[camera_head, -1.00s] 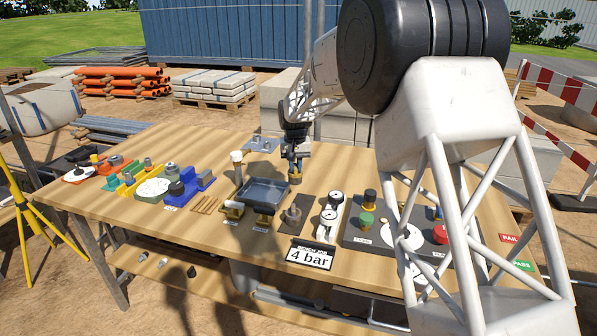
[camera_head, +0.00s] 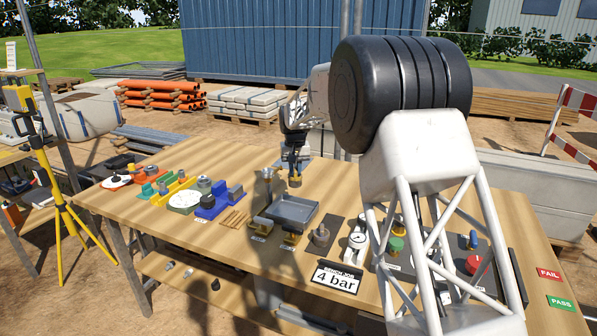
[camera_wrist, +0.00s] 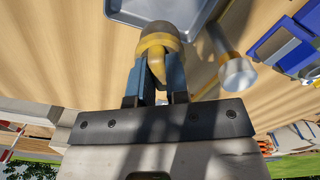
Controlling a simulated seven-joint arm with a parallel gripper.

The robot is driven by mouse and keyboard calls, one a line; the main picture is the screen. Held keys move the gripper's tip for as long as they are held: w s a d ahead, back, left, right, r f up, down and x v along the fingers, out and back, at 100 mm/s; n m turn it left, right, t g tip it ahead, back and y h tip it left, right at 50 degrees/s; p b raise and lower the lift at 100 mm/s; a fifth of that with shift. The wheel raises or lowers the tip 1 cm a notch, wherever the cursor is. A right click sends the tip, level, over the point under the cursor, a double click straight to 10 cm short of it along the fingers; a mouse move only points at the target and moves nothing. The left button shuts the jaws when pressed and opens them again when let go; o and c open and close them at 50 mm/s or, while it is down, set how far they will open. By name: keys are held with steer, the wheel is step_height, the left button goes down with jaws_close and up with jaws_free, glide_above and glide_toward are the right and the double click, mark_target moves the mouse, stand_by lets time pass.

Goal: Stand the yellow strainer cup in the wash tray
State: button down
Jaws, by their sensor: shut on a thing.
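My gripper (camera_head: 295,170) is shut on the yellow strainer cup (camera_wrist: 158,42), also visible as a small yellow band in the head view (camera_head: 295,182). In the wrist view, the cup sits between the blue fingers of my gripper (camera_wrist: 155,85), which partly hide it. The grey wash tray (camera_head: 291,222) lies on the bench. In the head view, the cup appears just behind the tray's far edge, above the wooden top. The tray also shows at the top of the wrist view (camera_wrist: 150,16), beyond the cup. The cup's height above the bench is hard to tell.
A slim post with a flared metal top (camera_wrist: 237,72) stands close beside the tray; it also shows in the head view (camera_head: 266,173). A blue fixture (camera_head: 214,206) is farther left.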

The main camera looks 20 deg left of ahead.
mark_target(295, 169)
stand_by(0.4)
steer(key=shift+f, duration=2.5)
steer(key=shift+f, duration=0.5)
steer(key=shift+f, duration=0.95)
steer(key=shift+f, duration=1.05)
steer(key=c, duration=0.5)
jaws_free()
steer(key=shift+c, duration=0.2)
steer(key=shift+r, duration=0.1)
steer(key=shift+r, duration=3.4)
